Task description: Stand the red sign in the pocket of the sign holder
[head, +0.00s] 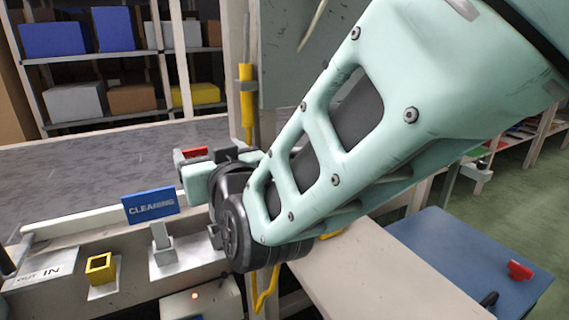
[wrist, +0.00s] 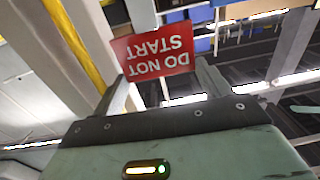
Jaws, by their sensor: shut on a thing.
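The red sign (wrist: 152,52), lettered DO NOT START, is between the two fingers of my gripper (wrist: 166,88) in the wrist view, its lettering upside down there. In the head view only a small red part of the sign (head: 195,152) shows, beyond my gripper (head: 192,166), which is partly hidden by my wrist. A yellow square pocket (head: 100,268) with an open top stands on a pale plate at the lower left; it looks like the sign holder. It is empty, and the gripper is above and to the right of it.
A blue CLEANING sign (head: 150,203) stands upright in a grey holder (head: 163,246) between the yellow pocket and my wrist. An IN/OUT label (head: 40,274) lies left of the pocket. A blue table (head: 470,262) is at right.

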